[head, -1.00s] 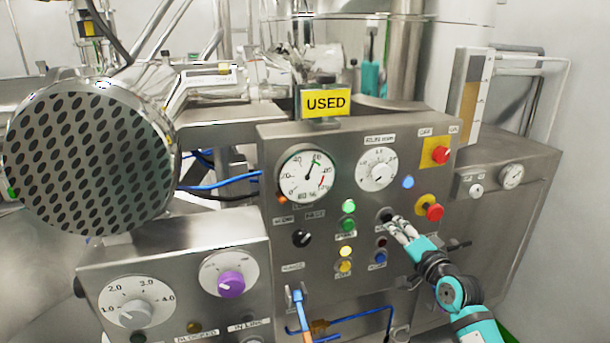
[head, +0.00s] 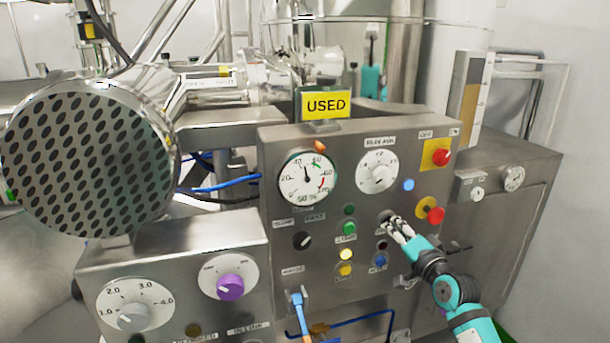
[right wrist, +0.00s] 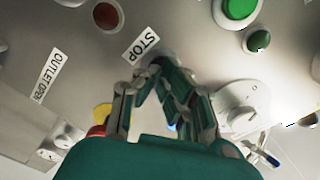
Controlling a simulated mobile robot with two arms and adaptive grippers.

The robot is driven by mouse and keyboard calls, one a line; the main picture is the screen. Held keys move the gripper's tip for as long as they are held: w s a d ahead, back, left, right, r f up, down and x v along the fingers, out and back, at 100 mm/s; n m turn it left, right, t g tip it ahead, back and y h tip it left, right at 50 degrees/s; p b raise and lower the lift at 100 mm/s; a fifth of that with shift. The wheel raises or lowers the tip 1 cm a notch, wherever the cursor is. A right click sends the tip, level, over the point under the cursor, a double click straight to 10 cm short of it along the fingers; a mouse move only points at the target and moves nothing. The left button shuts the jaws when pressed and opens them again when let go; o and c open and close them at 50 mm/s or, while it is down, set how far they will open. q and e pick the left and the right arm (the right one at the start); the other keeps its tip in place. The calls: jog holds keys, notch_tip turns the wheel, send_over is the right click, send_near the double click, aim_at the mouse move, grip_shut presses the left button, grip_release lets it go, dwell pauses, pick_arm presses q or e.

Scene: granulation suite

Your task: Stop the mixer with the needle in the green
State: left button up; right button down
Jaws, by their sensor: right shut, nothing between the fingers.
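The round white gauge (head: 297,192) is on the steel control panel (head: 290,260). Its black needle points about straight up, left of the short green arc (head: 317,165) at the upper right. A red arc lies further clockwise. My right gripper (head: 394,223) is shut and empty, its fingertips at the dark stop button (head: 386,215). In the right wrist view the gripper (right wrist: 163,75) is against or just before the button, beside the STOP label (right wrist: 141,46); the fingers largely hide the button. Whether it is pressed in cannot be told. My left gripper is out of view.
A lit green button (head: 348,228) and a dim green lamp (head: 349,210) are left of the fingers. Red knobs on yellow plates (head: 440,154) are at the right. A speed dial (head: 377,172) is above, a yellow USED sign (head: 326,104) on top.

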jog(key=p+v, duration=0.3)
jog(key=v, duration=0.3)
jog(key=shift+s, duration=0.2)
dwell(0.5)
jog(key=s+d+f+n+g+h+b, duration=0.1)
jog(key=s+f+g, duration=0.15)
jog(key=f, duration=0.85)
jog(key=s+d+f+g+h+b, duration=0.1)
jog(key=s+f+h, duration=0.15)
jog(key=f, duration=0.85)
jog(key=s+d+f+n+g+h+b, duration=0.1)
jog(key=s+d+f+g, duration=0.15)
jog(key=f, duration=0.85)
jog(key=s+f+n+g+b, duration=0.1)
jog(key=s+f+n+g, duration=0.25)
jog(key=s+f, duration=1.5)
jog(key=s+f+n+g, duration=0.1)
jog(key=s+f, duration=0.4)
jog(key=s, duration=0.6)
jog(key=s+f+n+g+h+b, duration=0.1)
jog(key=s+f+n+g, duration=0.1)
jog(key=s+f, duration=0.4)
jog(key=s+a+f+n+g+b, duration=0.1)
jog(key=s+f, duration=0.5)
jog(key=s, duration=1)
jog(key=shift+s+n+g+h, duration=0.35)
jog(key=shift+n+g, duration=0.2)
jog(key=shift+g, duration=0.7)
